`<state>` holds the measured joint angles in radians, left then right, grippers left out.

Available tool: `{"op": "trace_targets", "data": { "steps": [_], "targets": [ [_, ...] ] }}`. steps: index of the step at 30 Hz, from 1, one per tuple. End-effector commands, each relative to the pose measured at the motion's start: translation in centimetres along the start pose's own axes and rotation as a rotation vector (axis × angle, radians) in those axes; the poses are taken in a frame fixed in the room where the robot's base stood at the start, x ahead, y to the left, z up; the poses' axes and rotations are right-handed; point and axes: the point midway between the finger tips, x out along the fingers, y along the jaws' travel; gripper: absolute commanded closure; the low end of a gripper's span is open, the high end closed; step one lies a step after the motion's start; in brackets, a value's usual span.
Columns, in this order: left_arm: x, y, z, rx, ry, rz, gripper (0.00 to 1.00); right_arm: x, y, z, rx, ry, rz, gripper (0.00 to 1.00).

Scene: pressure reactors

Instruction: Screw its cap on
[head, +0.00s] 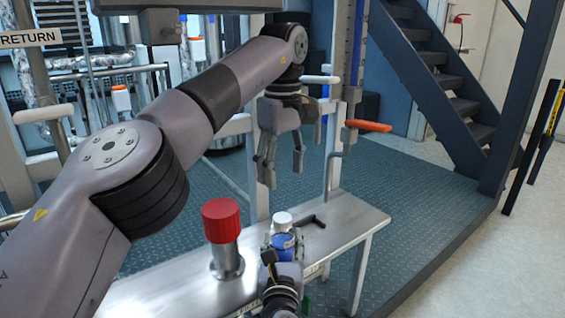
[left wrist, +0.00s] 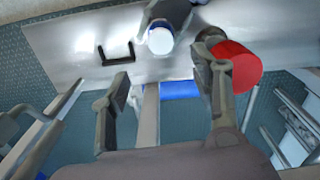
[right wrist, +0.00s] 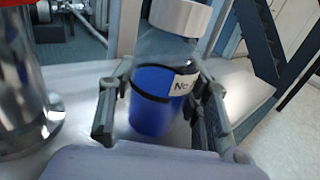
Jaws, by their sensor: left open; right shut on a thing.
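A clear bottle (right wrist: 160,95) with blue liquid, a dark band and a partly visible label stands upright at the bench. My right gripper (head: 284,252) is shut around its body, one finger on each side in the right wrist view. A white cap (head: 283,219) sits on top of the bottle; it also shows in the right wrist view (right wrist: 180,16) and the left wrist view (left wrist: 161,41). How tightly it sits cannot be told. My left gripper (head: 282,165) is open and empty, above the cap, fingers pointing down and apart from it.
A steel vessel with a red top (head: 222,222) stands left of the bottle on the metal bench (head: 345,225). A black bracket (head: 313,222) lies to the right. A post with an orange-handled lever (head: 368,126) rises behind the bench. Stairs are at the back right.

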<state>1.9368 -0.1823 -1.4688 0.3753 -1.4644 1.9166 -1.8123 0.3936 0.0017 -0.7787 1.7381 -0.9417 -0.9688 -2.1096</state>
Motion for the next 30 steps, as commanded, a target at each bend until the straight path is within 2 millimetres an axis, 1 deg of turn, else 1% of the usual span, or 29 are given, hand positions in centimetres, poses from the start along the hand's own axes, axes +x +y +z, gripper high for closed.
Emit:
{"op": "trace_targets", "data": {
  "steps": [3, 6, 15, 16, 26, 30],
  "targets": [
    [-0.73, -0.05, 0.06, -0.001, 0.0, 0.0, 0.43, 0.01, 0.0, -0.02, 0.0, 0.0, 0.0, 1.0],
    [-1.03, -0.1, 0.04, 0.0, 0.0, 0.0, 0.43, 0.01, 0.0, -0.02, 0.0, 0.0, 0.0, 1.0],
    [-1.11, -0.12, 0.04, 0.0, 0.0, 0.0, 0.43, 0.0, 0.02, -0.01, 0.0, 0.0, 0.0, 1.0],
    [-1.11, -0.12, 0.04, 0.0, 0.0, 0.0, 0.43, 0.0, 0.02, -0.01, 0.0, 0.0, 0.0, 0.55],
    [-1.09, -0.11, 0.04, 0.0, -0.001, 0.0, 0.43, 0.0, 0.03, 0.0, 0.0, 0.0, 0.001, 0.33],
    [-1.08, -0.11, 0.03, 0.0, -0.001, 0.0, 0.43, 0.0, 0.03, 0.0, 0.0, 0.0, 0.0, 0.32]
  ]
}}
